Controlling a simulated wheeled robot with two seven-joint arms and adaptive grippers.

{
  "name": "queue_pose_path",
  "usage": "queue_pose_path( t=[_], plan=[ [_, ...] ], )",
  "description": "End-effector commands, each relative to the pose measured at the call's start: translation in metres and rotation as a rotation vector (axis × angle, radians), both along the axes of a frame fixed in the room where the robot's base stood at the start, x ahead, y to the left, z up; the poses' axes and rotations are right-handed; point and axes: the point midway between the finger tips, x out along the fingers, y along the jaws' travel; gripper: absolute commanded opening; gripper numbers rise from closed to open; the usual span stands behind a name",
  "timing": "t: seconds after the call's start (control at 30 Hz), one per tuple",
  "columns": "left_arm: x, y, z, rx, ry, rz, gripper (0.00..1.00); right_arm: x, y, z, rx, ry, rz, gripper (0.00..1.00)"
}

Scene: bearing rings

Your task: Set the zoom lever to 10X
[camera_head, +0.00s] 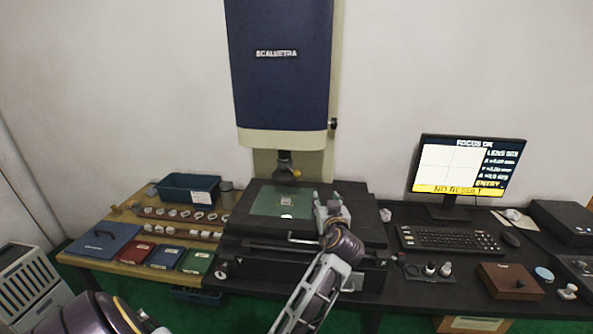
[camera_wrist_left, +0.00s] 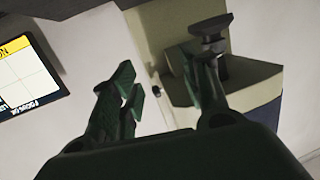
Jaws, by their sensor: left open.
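The measuring machine (camera_head: 280,75) has a dark blue head with a cream lower edge. Its dark lens (camera_head: 285,161) hangs over the stage, with a small yellowish piece (camera_head: 297,173), perhaps the zoom lever, at its right side. Scale marks are too small to read. My left gripper (camera_head: 326,203) is above the stage's right part, below and right of the lens and apart from it. In the left wrist view, the open left gripper (camera_wrist_left: 165,85) has empty space between its fingers. The lens (camera_wrist_left: 210,30) shows behind the right finger, upside down. My right gripper is out of view.
The stage (camera_head: 262,204) carries a glass plate with small parts. A monitor (camera_head: 464,168) reading "NO RESULT" and a keyboard (camera_head: 448,239) stand right. A blue bin (camera_head: 188,190), rows of rings (camera_head: 180,213) and coloured boxes (camera_head: 165,257) lie left. Air around the lens is free.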

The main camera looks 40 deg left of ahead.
Motion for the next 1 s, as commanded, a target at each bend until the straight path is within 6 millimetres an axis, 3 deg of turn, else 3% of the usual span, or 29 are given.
queue_pose_path(
  t=[0.1, 0.3, 0.6, 1.0],
  plan=[
    [-0.008, 0.014, 0.013, -0.017, -0.074, 0.089, 0.46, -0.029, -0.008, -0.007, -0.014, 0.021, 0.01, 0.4],
    [-0.022, 0.03, 0.025, -0.065, -0.215, 0.2, 0.46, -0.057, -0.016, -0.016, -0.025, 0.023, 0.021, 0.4],
    [-0.032, 0.038, 0.032, -0.131, -0.351, 0.267, 0.46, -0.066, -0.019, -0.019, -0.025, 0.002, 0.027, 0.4],
    [-0.033, 0.039, 0.032, -0.138, -0.361, 0.271, 0.46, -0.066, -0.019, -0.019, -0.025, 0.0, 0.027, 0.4]
  ],
)
